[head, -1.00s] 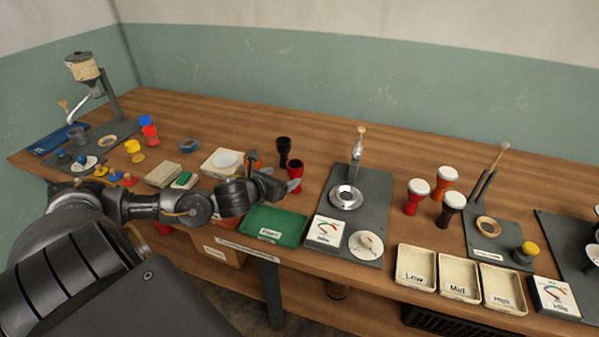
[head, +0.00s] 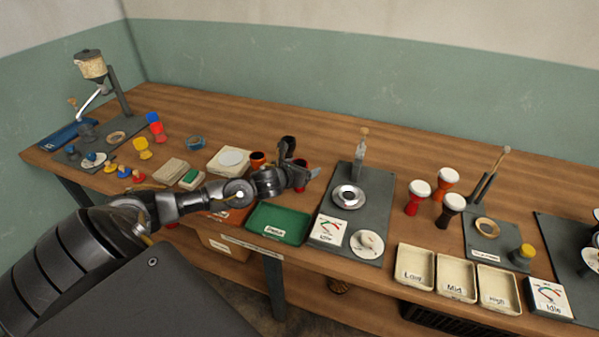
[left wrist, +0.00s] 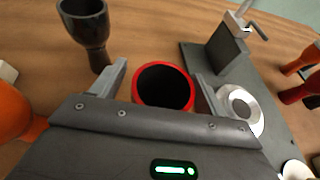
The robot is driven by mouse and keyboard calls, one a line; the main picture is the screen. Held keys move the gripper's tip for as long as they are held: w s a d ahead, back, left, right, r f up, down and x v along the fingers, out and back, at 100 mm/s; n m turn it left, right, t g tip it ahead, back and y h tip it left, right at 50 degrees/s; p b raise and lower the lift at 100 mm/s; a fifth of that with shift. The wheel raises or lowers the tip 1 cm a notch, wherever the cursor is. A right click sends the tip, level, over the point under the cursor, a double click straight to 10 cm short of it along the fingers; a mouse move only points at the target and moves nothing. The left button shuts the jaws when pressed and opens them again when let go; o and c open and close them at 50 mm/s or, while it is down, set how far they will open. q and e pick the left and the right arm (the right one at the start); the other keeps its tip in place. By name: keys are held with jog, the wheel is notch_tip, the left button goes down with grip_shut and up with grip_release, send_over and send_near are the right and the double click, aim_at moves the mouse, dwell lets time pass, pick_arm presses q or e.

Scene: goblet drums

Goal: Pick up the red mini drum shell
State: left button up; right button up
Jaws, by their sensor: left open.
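The red mini drum shell (head: 302,163) stands upright on the bench and is mostly hidden behind my left gripper (head: 301,169) in the head view. In the left wrist view the red shell (left wrist: 186,75) shows its red rim and dark hollow mouth. It sits between the two fingers of my left gripper (left wrist: 160,73), which is open with a finger on each side of it. A small gap shows on both sides of the rim. My right gripper is not in view.
A black shell (left wrist: 88,28) stands close behind the left finger, and an orange shell (head: 258,160) stands to the left. A green tray (head: 277,223) lies in front. A grey plate with a metal ring (head: 349,196) is close on the right.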

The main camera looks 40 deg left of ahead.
pick_arm(q)
jog(key=c, duration=1.1)
jog(key=shift+o, duration=0.2)
